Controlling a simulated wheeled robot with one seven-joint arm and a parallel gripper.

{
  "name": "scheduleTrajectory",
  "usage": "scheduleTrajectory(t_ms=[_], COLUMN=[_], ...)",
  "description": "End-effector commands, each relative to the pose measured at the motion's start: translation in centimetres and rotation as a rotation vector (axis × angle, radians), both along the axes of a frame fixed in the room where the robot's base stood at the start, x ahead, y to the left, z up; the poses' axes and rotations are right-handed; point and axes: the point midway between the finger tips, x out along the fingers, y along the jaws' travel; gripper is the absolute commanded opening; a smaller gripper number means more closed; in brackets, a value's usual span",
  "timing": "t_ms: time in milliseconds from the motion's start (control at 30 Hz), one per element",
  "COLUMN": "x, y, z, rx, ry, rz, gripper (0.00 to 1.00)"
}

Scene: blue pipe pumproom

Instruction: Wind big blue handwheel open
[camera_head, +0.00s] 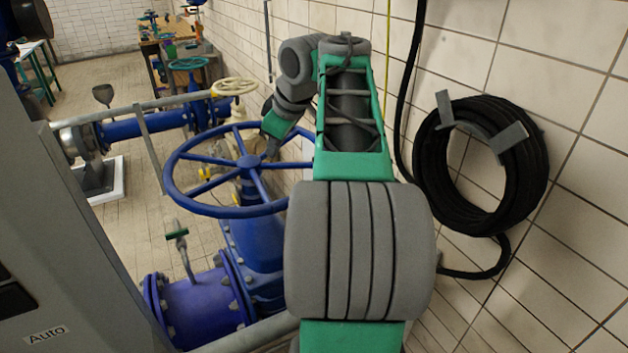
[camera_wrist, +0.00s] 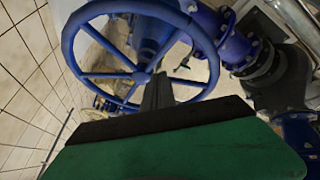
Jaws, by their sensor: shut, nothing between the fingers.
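The big blue handwheel (camera_head: 253,163) sits on top of a blue valve (camera_head: 252,255), left of my arm in the head view. Its rim, spokes and hub are visible; the right part of the rim is hidden behind my arm. In the wrist view the handwheel (camera_wrist: 141,77) fills the upper middle. My gripper (camera_wrist: 159,78) is shut and empty, its dark fingers pointing at the wheel and overlapping the space between spokes near the hub and rim. I cannot tell whether they touch it. In the head view, the gripper is at the wheel's far side, its fingertips hard to make out.
A tiled wall runs close on the right, with a coiled black hose (camera_head: 481,165) hung on it. A cream handwheel (camera_head: 234,87) stands behind the blue one. A grey cabinet (camera_head: 60,240) is at left. A rail (camera_head: 150,150) and blue pipes cross the left side.

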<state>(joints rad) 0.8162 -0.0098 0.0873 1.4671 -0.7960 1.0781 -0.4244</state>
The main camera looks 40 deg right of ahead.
Motion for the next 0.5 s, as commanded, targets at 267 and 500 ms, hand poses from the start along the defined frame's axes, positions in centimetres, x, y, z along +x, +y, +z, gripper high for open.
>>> scheduleTrajectory(t_ms=[267,500], x=[-4.2,-2.6], y=[-12.0,-12.3], z=[-2.1,-5.4], rx=[-0.150,-0.149], ry=[0.021,0.021], rz=[0.111,0.112], gripper=[0.00,0.00])
